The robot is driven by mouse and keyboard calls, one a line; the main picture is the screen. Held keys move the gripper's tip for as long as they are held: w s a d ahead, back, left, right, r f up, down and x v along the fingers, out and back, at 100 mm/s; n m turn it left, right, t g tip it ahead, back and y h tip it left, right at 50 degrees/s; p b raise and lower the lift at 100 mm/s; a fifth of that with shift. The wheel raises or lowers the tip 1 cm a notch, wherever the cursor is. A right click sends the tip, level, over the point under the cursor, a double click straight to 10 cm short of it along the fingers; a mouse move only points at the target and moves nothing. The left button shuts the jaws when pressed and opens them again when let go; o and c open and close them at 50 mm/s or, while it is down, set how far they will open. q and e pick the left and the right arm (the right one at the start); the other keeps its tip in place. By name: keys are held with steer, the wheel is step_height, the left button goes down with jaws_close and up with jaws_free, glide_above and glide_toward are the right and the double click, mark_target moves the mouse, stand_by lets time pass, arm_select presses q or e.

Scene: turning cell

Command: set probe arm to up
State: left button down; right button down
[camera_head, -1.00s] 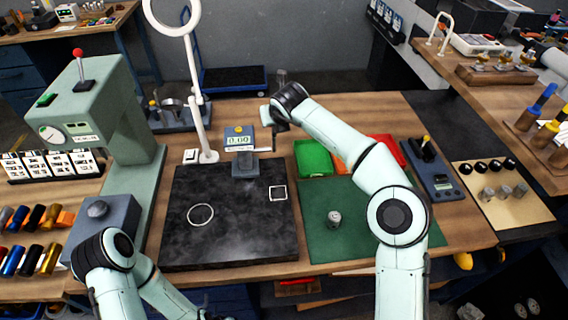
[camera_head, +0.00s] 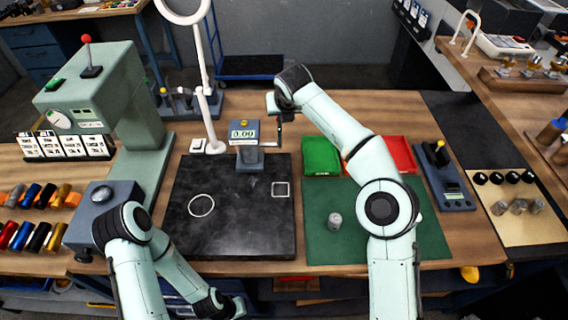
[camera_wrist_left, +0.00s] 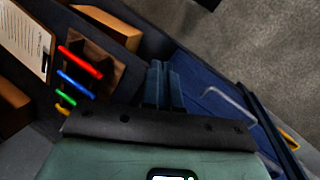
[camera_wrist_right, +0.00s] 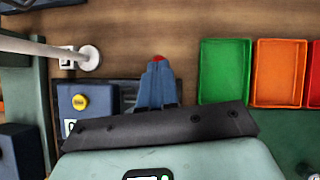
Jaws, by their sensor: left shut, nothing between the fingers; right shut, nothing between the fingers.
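My right gripper (camera_wrist_right: 157,72) is shut with nothing held, pointing at the red tip; contact cannot be told. My left gripper (camera_wrist_left: 163,75) is shut and empty, low at the table's front.
A white lamp post (camera_head: 208,115) rises left of the gauge. Green (camera_head: 320,155) and red (camera_head: 400,154) trays lie to the right. A grey cylinder (camera_head: 335,221) stands on the green mat (camera_head: 370,246). A green press (camera_head: 100,95) stands left.

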steer(key=v, duration=1.3)
steer(key=shift+s, duration=0.2)
